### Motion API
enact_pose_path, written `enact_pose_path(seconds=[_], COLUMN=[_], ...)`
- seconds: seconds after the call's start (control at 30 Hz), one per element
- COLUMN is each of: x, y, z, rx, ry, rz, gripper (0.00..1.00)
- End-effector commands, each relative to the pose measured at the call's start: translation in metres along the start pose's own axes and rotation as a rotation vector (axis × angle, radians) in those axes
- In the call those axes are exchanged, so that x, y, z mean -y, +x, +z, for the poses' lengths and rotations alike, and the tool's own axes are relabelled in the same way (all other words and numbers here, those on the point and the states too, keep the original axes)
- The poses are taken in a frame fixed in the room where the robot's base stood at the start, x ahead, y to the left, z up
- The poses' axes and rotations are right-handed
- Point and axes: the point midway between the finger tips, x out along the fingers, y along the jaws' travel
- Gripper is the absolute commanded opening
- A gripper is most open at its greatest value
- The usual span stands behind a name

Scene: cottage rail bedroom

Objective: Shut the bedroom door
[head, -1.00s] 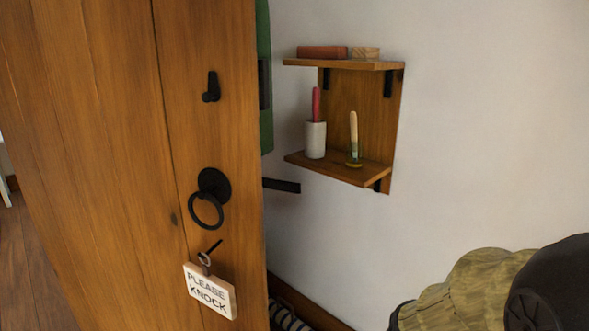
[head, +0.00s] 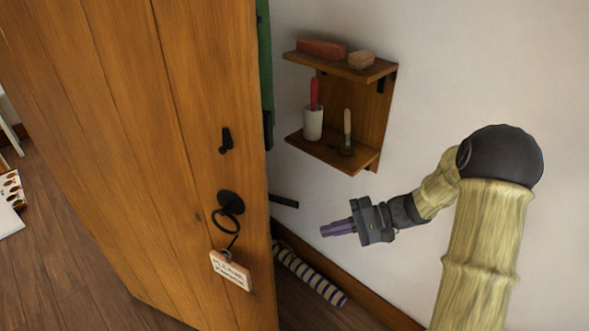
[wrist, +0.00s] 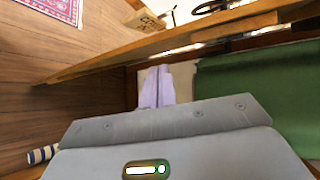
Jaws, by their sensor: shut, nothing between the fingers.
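The wooden bedroom door (head: 150,150) stands open at the left of the head view, its free edge facing the wall on the right. It carries a black ring handle (head: 229,213), a small black latch (head: 226,139) and a hanging sign (head: 231,270). In the wrist view the door (wrist: 150,46) runs edge-on across the upper part, with the sign (wrist: 146,21) above it. My gripper (head: 323,231) is shut and empty, between the door's edge and the wall, pointing left towards the door and apart from it. Its purple fingers also show in the wrist view (wrist: 157,88).
A wall shelf (head: 345,155) with a cup, a brush and blocks is above my gripper. A striped roll (head: 308,275) lies on the floor by the wall. Floor at the far left is partly open.

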Motion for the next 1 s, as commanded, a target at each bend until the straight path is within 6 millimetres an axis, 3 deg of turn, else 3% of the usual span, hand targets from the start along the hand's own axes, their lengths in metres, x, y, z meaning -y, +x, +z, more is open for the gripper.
enact_pose_path(seconds=[0.03,0.23,0.7,1.0], x=[0.028,0.071,0.075,0.088], y=[-0.013,-0.043,-0.049,-0.018], z=[-0.007,-0.036,-0.042,-0.045], rx=[-0.022,-0.114,-0.140,-0.133], ry=[-0.018,-0.109,-0.135,-0.133], rz=[-0.071,-0.288,-0.335,-0.335], gripper=[0.00,0.00,0.00,0.00])
